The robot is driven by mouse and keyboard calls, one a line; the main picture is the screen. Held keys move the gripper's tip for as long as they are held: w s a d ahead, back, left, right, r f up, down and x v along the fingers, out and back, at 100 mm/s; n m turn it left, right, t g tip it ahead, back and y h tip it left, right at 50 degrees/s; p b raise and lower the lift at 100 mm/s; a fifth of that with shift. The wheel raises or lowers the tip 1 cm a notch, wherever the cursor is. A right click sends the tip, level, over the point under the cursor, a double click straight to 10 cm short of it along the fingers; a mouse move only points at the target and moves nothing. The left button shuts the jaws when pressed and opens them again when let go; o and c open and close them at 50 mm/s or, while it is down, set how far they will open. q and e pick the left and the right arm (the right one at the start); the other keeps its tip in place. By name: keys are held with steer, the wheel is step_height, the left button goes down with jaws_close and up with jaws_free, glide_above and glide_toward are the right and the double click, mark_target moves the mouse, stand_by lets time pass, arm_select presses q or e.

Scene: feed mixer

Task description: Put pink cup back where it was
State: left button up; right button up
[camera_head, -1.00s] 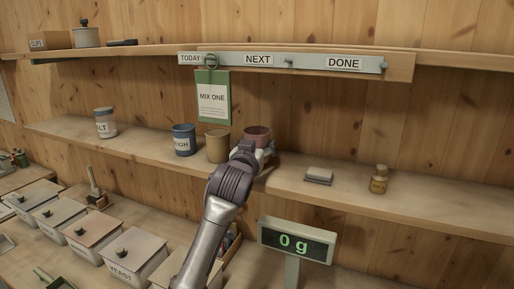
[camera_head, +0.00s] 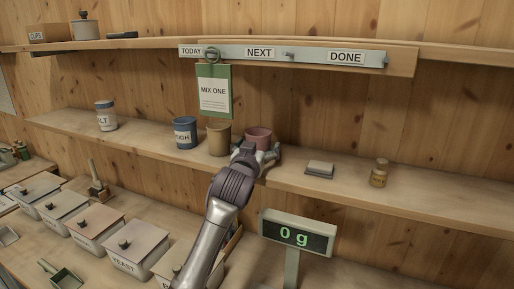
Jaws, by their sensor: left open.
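The pink cup (camera_head: 258,136) stands on the middle shelf, just right of a tan cup (camera_head: 219,140) and a blue cup (camera_head: 185,133). My left gripper (camera_head: 262,153) is in front of the pink cup at the shelf's front edge. Its fingers are open and spread, with one finger showing to the right of the cup. The lower part of the cup is hidden behind the gripper, so I cannot tell whether the fingers touch it. My right gripper is not in view.
On the middle shelf (camera_head: 430,200) are a white jar (camera_head: 106,116), a grey stack (camera_head: 319,169) and a small amber jar (camera_head: 379,173). A scale display (camera_head: 297,235) reading 0 g stands below. Several lidded bins (camera_head: 138,245) line the counter. A green card (camera_head: 214,92) hangs above the cups.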

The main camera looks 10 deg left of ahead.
arm_select(q)
steer(key=shift+s+r, duration=0.1)
steer(key=shift+s, duration=0.05)
steer(key=s+b, duration=0.3)
steer(key=s, duration=0.8)
steer(key=shift+s+a+b, duration=0.15)
steer(key=shift+s+b, duration=0.2)
steer(key=shift+s, duration=0.05)
